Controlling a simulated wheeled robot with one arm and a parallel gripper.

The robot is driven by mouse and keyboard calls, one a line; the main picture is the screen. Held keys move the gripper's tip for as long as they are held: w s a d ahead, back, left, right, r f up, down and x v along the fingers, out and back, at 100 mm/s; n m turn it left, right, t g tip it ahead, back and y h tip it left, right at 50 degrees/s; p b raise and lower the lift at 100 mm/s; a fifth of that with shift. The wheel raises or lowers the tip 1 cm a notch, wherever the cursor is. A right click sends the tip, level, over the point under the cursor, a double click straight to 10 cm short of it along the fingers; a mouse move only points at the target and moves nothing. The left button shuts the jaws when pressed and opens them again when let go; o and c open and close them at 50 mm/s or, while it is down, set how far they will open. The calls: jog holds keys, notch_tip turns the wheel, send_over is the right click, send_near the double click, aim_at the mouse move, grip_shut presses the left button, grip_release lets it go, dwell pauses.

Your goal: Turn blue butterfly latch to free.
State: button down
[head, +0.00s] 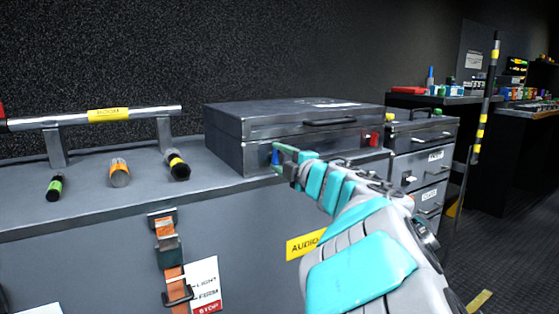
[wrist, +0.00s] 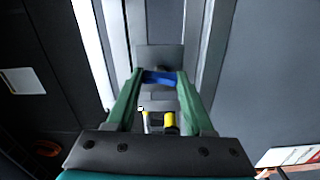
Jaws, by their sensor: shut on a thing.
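The blue butterfly latch (head: 275,157) is on the front of a grey metal case (head: 235,128), near its left end. In the wrist view the latch (wrist: 158,78) shows as a short blue bar lying crosswise between the two green fingers of my gripper (wrist: 159,73). My gripper (head: 279,153) reaches the case front from the right in the head view, and its fingers are shut on the latch. The fingers partly hide the latch in the head view. The case lid is down.
A red latch (head: 375,140) sits on the case front at the right. The case stands on a grey counter (head: 95,196). Left of it are several small cylinders, one with an orange band (head: 119,172), and a raised rail (head: 145,112). An orange strap (head: 164,230) hangs below.

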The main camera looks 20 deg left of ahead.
jog(key=shift+f, duration=0.15)
jog(key=shift+c, duration=1.4)
grip_release()
jog(key=shift+s+d+r, duration=0.2)
jog(key=shift+s+d, duration=0.35)
jog(key=shift+s, duration=0.05)
jog(key=v, duration=0.6)
jog(key=shift+d+f, duration=0.1)
jog(key=shift+d, duration=0.05)
